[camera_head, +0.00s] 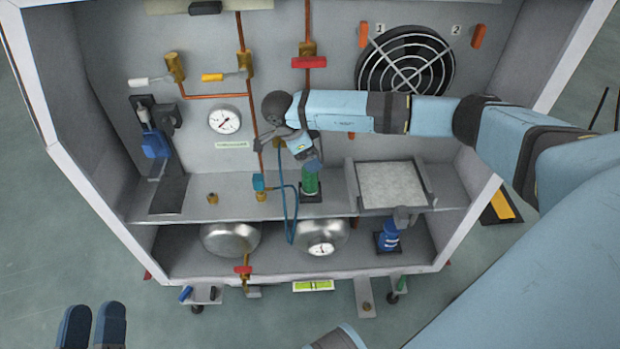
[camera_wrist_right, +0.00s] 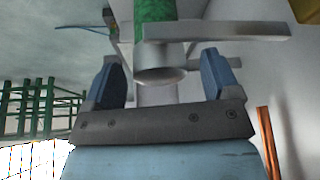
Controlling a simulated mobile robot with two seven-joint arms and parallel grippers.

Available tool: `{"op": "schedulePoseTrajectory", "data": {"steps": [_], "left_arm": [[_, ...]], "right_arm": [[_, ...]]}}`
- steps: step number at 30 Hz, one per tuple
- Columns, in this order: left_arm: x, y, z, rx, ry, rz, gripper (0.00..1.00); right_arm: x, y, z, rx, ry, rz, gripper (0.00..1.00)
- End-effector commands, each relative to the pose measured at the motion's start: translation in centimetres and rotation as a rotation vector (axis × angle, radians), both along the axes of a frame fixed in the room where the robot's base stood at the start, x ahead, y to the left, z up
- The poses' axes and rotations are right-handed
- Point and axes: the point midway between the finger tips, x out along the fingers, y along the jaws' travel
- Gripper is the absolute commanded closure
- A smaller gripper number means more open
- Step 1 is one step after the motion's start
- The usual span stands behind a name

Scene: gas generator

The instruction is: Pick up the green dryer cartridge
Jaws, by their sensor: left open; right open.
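The green dryer cartridge (camera_head: 310,184) stands upright on a dark base on the middle shelf of the cabinet. My right gripper (camera_head: 311,162) is right above its top and hides part of it. In the right wrist view, the green cartridge (camera_wrist_right: 154,12) shows at the top, with a grey round end toward me. My right gripper's blue fingers (camera_wrist_right: 165,78) are spread to either side, apart from the green body; contact with the grey end cannot be told. My left gripper (camera_head: 92,325) is open and empty at the bottom left, in front of the cabinet.
A blue hose (camera_head: 291,215) hangs just left of the cartridge. A grey-framed filter panel (camera_head: 392,185) is at its right. A blue cartridge (camera_head: 388,239) stands on the lower shelf. Gauges, valves and copper pipes line the back wall. Grey bracket arms (camera_wrist_right: 235,31) flank the cartridge.

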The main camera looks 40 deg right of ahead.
Motion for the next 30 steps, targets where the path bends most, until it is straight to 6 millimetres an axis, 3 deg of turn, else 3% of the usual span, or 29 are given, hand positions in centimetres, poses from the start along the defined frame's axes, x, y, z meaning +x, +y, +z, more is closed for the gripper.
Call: {"op": "schedulePoseTrajectory", "data": {"steps": [8,19,30], "left_arm": [[-0.02,-0.07,-0.19,-0.001,0.004,-0.004,0.56],[0.01,-0.08,-0.29,0.001,0.006,-0.005,0.56],[0.04,-0.05,0.04,0.003,0.005,-0.002,0.56]], "right_arm": [[-0.09,-0.33,-0.72,0.001,-0.001,0.000,0.18],[-0.10,-0.31,-0.73,0.001,-0.001,0.000,0.99],[-0.04,-0.34,0.05,0.000,-0.002,0.000,0.99]]}}
